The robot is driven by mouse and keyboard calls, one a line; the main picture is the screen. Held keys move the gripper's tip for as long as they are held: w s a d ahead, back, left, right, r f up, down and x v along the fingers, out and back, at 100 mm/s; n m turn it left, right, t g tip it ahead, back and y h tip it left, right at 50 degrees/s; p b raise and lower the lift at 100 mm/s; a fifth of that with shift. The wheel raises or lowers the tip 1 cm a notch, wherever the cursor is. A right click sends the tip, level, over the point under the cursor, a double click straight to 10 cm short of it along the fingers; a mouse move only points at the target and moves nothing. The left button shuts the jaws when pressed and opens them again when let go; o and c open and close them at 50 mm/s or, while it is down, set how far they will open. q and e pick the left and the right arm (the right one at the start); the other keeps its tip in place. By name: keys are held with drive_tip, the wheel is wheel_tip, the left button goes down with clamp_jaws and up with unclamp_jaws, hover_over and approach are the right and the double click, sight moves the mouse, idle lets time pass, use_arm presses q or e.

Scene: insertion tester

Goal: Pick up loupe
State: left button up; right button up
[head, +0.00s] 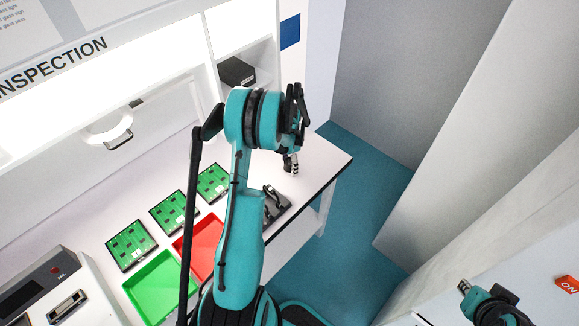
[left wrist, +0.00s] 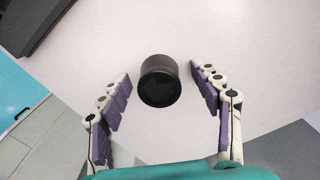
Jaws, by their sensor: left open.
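The loupe (left wrist: 160,82) is a short black cylinder on the pale tabletop in the left wrist view. It lies between the two fingers of my left gripper (left wrist: 160,90), a little beyond their middle. The fingers have purple pads and are spread wide, with a gap on each side of the loupe. In the head view my left gripper (head: 290,164) hangs over the right part of the bench, and I cannot make out the loupe there. My right gripper (head: 464,288) shows at the lower right, away from the bench; its jaws are too small to read.
The bench (head: 325,158) ends close to the right of my left gripper. A dark stand (head: 276,204) is near its front edge. Green boards (head: 168,213), a red tray (head: 211,232) and a green tray (head: 148,282) lie left of my arm. A black box (head: 236,71) sits on a shelf behind.

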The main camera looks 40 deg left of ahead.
use_arm(q)
drive_tip(key=shift+r, duration=0.1)
drive_tip(key=c, duration=1.2)
